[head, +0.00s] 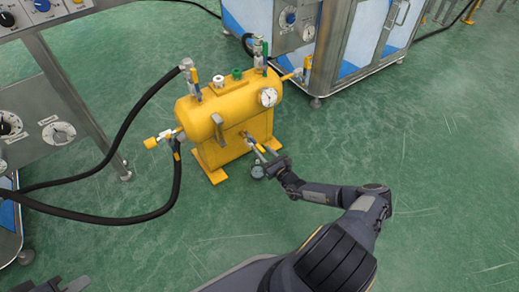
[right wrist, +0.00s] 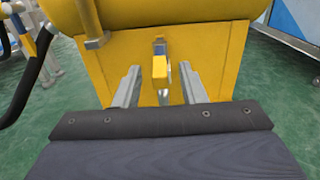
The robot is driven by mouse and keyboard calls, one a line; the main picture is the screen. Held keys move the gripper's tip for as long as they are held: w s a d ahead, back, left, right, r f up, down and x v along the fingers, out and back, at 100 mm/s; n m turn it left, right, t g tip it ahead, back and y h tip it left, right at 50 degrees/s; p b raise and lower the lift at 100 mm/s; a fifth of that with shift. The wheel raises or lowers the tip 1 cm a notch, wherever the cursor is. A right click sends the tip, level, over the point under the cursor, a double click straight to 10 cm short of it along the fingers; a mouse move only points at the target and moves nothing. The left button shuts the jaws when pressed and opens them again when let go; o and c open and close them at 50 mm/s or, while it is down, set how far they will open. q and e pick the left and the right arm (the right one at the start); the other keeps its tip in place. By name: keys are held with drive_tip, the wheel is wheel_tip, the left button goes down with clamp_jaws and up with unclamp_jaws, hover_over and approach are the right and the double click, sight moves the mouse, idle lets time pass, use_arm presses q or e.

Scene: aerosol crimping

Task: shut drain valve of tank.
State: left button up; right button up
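The yellow tank (head: 205,115) stands upright on feet on the green floor in the head view. Its drain valve (head: 250,138) sticks out low on the front. In the right wrist view the valve's yellow handle (right wrist: 160,67) points toward the camera in front of the yellow panel. My right gripper (head: 262,152) is at the valve; its two fingers (right wrist: 160,88) are apart, one on each side of the handle, with gaps visible.
Black hoses (head: 110,215) run from the tank's left side to a grey machine (head: 45,140). A blue-white cabinet (head: 350,35) stands behind. The floor at right is clear.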

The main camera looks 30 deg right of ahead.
sight(256, 145)
drive_tip(key=shift+w+a+b, duration=0.15)
drive_tip(key=shift+w+b, duration=0.4)
drive_tip(key=shift+w, duration=1.4)
clamp_jaws()
